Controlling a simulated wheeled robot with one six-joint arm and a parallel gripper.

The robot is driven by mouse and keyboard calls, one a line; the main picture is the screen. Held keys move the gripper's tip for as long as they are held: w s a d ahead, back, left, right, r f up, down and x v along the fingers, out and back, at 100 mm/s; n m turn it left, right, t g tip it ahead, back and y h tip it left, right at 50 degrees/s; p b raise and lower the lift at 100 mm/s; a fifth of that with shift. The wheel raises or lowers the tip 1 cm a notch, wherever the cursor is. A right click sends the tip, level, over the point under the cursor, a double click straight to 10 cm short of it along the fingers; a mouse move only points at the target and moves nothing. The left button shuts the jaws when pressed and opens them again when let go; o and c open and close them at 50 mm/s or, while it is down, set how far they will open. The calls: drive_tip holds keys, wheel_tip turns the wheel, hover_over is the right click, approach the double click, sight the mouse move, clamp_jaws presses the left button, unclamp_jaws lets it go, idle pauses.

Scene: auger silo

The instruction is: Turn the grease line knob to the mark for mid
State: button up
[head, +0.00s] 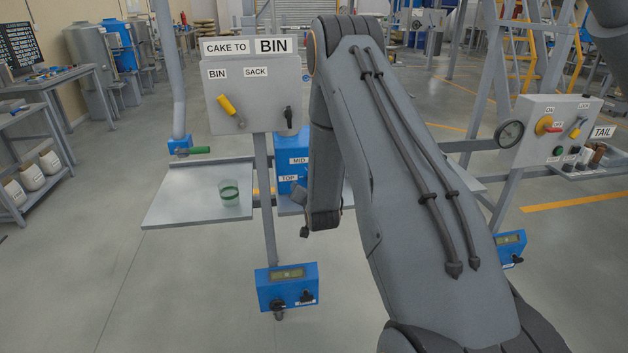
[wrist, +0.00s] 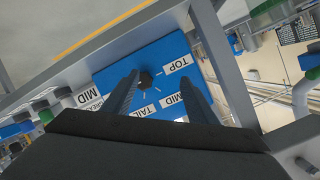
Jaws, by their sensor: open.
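A small dark knob (wrist: 146,77) sits among short white marks. Which mark it points to I cannot tell. My gripper (wrist: 160,77) is open, its two fingers reaching toward the panel on either side of the knob. The knob appears nearer the left finger; contact is not clear.
A CAKE TO BIN board (head: 252,90) with a yellow lever stands left of my arm. A tray (head: 185,205) holds a green cup (head: 229,192). A blue meter box (head: 287,287) hangs below.

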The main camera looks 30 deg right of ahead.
drive_tip(key=shift+w+d+f+m+t+h+p, duration=0.3)
drive_tip(key=shift+w+d+m+t+p, duration=0.25)
drive_tip(key=shift+w+d, duration=0.55)
drive_tip(key=shift+w+d+f+m+t+h+p, duration=0.35)
drive_tip(key=shift+w+d+t, duration=0.3)
drive_tip(key=shift+w+d, duration=0.5)
drive_tip(key=shift+w+d+f+m+t+h+p, duration=0.35)
drive_tip(key=shift+w+d+t, duration=0.25)
drive_tip(key=shift+w+d, duration=0.5)
drive_tip(key=shift+c, duration=0.3)
drive_tip(key=c, duration=1)
